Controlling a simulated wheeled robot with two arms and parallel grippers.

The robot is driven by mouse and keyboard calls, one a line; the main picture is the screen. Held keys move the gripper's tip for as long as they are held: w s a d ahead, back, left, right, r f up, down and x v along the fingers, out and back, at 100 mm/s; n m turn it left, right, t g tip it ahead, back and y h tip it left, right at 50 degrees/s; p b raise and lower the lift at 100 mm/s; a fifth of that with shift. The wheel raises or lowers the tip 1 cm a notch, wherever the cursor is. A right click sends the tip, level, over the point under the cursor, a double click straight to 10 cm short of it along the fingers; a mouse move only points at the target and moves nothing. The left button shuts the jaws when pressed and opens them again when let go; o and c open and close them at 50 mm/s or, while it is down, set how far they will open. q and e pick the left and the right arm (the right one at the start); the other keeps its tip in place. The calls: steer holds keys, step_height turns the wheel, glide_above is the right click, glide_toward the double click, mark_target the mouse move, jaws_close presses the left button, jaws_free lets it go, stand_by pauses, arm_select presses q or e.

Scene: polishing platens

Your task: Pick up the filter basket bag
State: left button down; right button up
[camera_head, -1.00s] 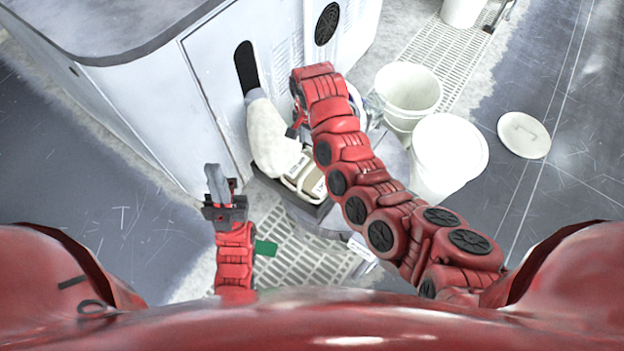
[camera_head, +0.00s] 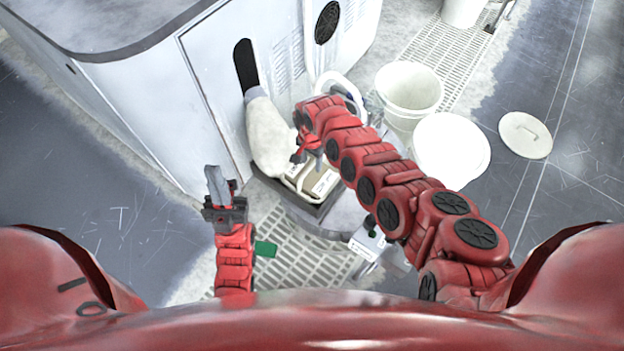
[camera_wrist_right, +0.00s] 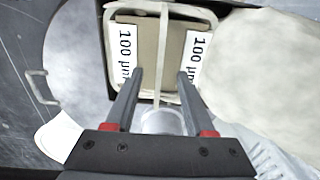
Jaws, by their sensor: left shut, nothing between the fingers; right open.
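The filter basket bag, a tan box-shaped bag with a pale rim, a strap across it and "100 µm" labels, lies in a dark tray (camera_head: 318,208). The bag (camera_head: 318,186) also shows in the right wrist view (camera_wrist_right: 150,40). My right gripper (camera_wrist_right: 157,75) is open. In that view its two fingers point at the bag's near edge, one on each side of the strap. I cannot tell whether they touch it. In the head view the right gripper (camera_head: 308,155) is above the bag, partly hidden by my arm. My left gripper (camera_head: 215,182) is shut and empty, left of the bag.
A white sack-like sleeve (camera_head: 266,135) hangs from the cabinet (camera_head: 140,85) beside the bag. White buckets (camera_head: 408,95) and a lid (camera_head: 525,135) stand to the right. A floor grate (camera_head: 300,262) lies in front. A small white box (camera_head: 368,243) is near my right arm.

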mark_target(311, 165)
step_height(311, 165, down, 3)
steer(key=shift+b, duration=0.65)
steer(key=shift+r, duration=0.1)
jaws_close()
stand_by(0.7)
